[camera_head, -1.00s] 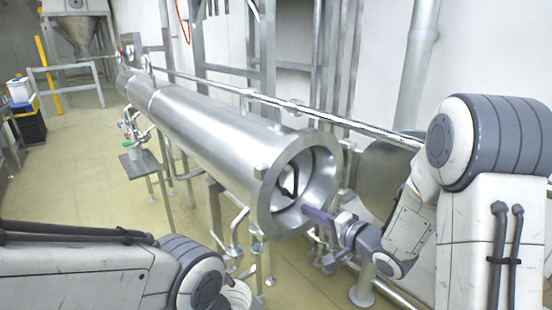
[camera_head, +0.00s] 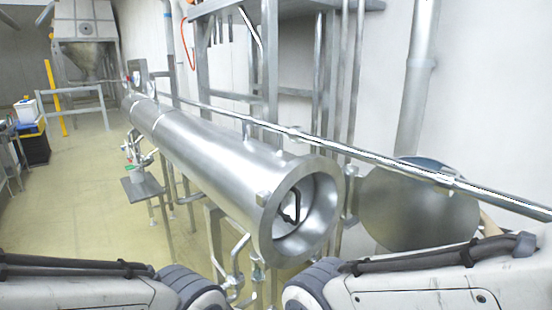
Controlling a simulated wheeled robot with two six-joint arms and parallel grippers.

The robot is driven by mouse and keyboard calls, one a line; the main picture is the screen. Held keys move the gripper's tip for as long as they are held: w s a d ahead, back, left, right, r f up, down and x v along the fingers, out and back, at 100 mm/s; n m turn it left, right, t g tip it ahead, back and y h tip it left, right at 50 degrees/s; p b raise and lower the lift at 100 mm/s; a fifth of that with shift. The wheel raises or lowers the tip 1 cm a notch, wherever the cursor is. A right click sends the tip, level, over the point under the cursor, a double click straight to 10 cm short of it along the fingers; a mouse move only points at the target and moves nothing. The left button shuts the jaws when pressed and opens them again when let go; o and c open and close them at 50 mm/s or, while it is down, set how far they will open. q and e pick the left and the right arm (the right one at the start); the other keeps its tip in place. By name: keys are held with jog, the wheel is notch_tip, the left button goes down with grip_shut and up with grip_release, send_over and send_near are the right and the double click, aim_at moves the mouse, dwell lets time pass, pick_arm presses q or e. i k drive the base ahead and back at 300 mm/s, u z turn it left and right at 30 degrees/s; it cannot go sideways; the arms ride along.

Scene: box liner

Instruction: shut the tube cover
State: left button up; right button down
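The large steel tube (camera_head: 200,150) runs from the back left toward me. Its round flanged mouth (camera_head: 270,228) faces me and is open. A dark handle-like piece (camera_head: 290,208) shows inside the mouth. The round steel cover (camera_head: 415,205) stands swung out to the right of the mouth, apart from it, with a hinge bracket (camera_head: 351,190) between them. My two arms come in at the lower left and lower right. Both grippers are out of the picture, so what they do is hidden.
A long metal rod (camera_head: 380,160) runs above the tube and crosses in front of the cover's upper part. Steel frames and a pale wall stand behind. A small side table (camera_head: 142,187) stands left of the tube. The yellowish floor (camera_head: 90,210) on the left is clear.

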aim_at(402, 214)
jog(key=z, duration=0.45)
jog(key=k, duration=0.5)
jog(key=z, duration=0.9)
jog(key=i, duration=0.8)
jog(key=u, duration=0.55)
